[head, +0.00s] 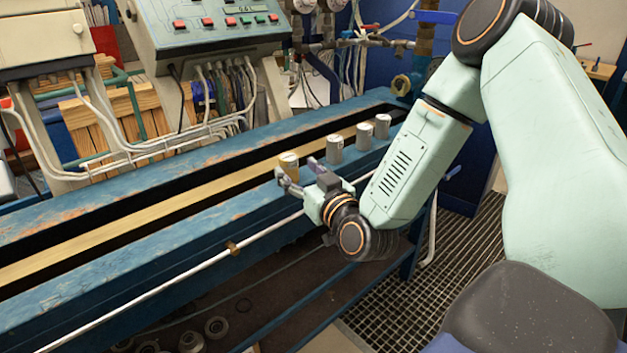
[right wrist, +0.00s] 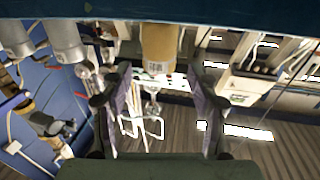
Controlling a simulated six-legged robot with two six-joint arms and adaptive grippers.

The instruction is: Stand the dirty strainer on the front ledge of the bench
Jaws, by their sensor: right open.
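The dirty strainer (head: 289,165), a small cup with a tan-brown body and grey end, stands upright on the blue front ledge (head: 232,213) of the bench. It also shows in the right wrist view (right wrist: 158,45), where the picture is upside down and the ledge (right wrist: 150,10) runs along the top. My right gripper (head: 297,174) is open at the strainer. In the wrist view its two fingers lie to either side of the strainer, with gaps showing. My left gripper is not in view.
Three grey strainers stand in a row to the right on the ledge: a near one (head: 334,149), a middle one (head: 364,137) and a far one (head: 382,126). A white pipe (head: 190,263) runs along the bench front. The ledge left of the dirty strainer is clear.

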